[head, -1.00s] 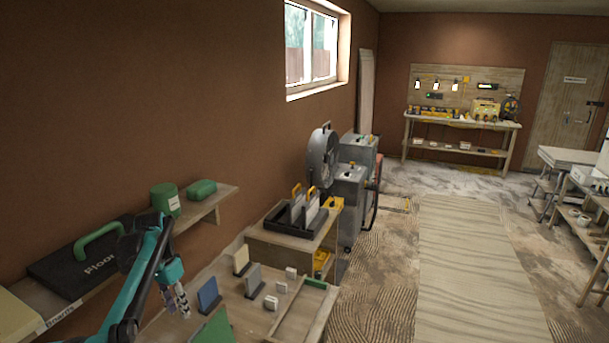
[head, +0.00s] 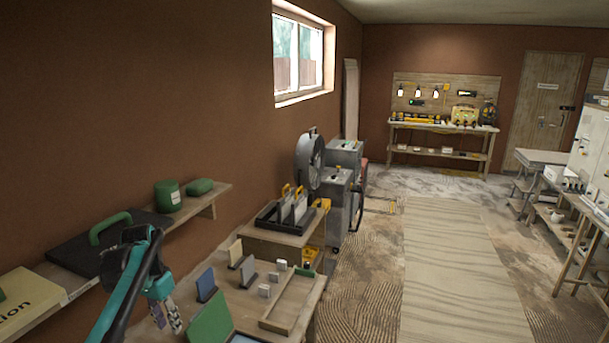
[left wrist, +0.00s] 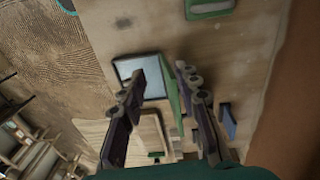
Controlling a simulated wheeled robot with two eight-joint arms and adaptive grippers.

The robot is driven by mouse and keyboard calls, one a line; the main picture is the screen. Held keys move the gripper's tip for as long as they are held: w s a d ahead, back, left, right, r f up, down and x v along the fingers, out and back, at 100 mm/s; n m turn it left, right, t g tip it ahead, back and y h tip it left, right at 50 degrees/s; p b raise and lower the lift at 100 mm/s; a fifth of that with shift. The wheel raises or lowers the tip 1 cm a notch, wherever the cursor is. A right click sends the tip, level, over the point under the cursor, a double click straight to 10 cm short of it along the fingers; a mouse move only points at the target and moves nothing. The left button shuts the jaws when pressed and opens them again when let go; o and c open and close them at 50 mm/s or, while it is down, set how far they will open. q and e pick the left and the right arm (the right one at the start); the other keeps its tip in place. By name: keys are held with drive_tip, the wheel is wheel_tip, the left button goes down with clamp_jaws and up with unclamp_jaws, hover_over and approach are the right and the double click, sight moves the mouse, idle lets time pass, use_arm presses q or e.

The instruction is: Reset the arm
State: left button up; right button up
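My left arm comes in from the lower left of the head view. Its gripper (head: 166,317) hangs over the near left part of the wooden workbench (head: 232,298), fingers pointing down. In the left wrist view the two dark fingers (left wrist: 158,115) stand apart with nothing held between them. A green upright board (left wrist: 172,88) and a grey-screened tablet (left wrist: 140,72) lie beyond the fingertips, on the bench below. My right gripper is in neither view.
A wall shelf (head: 222,190) at left carries a black case (head: 75,252), a green canister (head: 167,195) and a pale box (head: 25,300). Small upright boards and blocks stand on the bench near a wooden tray (head: 292,308). A fan (head: 308,160) stands behind. The central floor strip (head: 455,260) is clear.

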use_arm(q)
drive_tip(key=s+d+n+t+b, duration=0.3)
drive_tip(key=s+d+t, duration=0.2)
drive_tip(key=s+d, duration=1.1)
drive_tip(key=s+d+f+t, duration=0.1)
drive_tip(key=s+f+t, duration=0.1)
drive_tip(key=s+f, duration=0.4)
drive_tip(key=shift+s+f+n+y, duration=0.15)
drive_tip(key=shift+s+n+y, duration=0.2)
drive_tip(key=shift+s, duration=0.6)
